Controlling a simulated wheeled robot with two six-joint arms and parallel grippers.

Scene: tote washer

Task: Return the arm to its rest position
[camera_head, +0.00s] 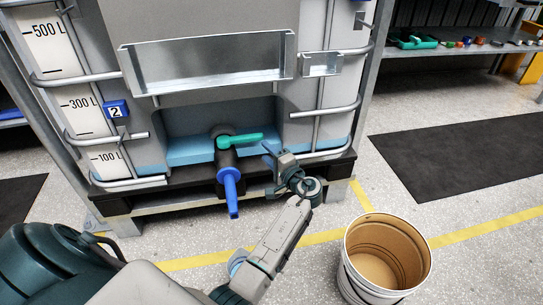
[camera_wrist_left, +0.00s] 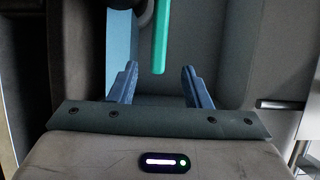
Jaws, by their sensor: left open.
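My left gripper (camera_head: 268,152) is at the front of the tank, just right of the outlet valve's green handle (camera_head: 239,139). In the left wrist view the two blue fingers of my left gripper (camera_wrist_left: 159,68) are spread apart with nothing clamped between them. The green handle (camera_wrist_left: 160,40) ends near the gap between the fingertips, apart from both fingers. The handle points right across the dark valve body (camera_head: 226,160), and a blue spout (camera_head: 231,192) hangs down below it. My right gripper is in neither view.
The caged tank (camera_head: 200,85) stands on a dark pallet (camera_head: 180,190). An open bucket (camera_head: 352,262) stands on the floor, right of my left forearm. A dark mat (camera_head: 455,160) lies at the right. A shelf (camera_head: 430,52) with small items is behind it.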

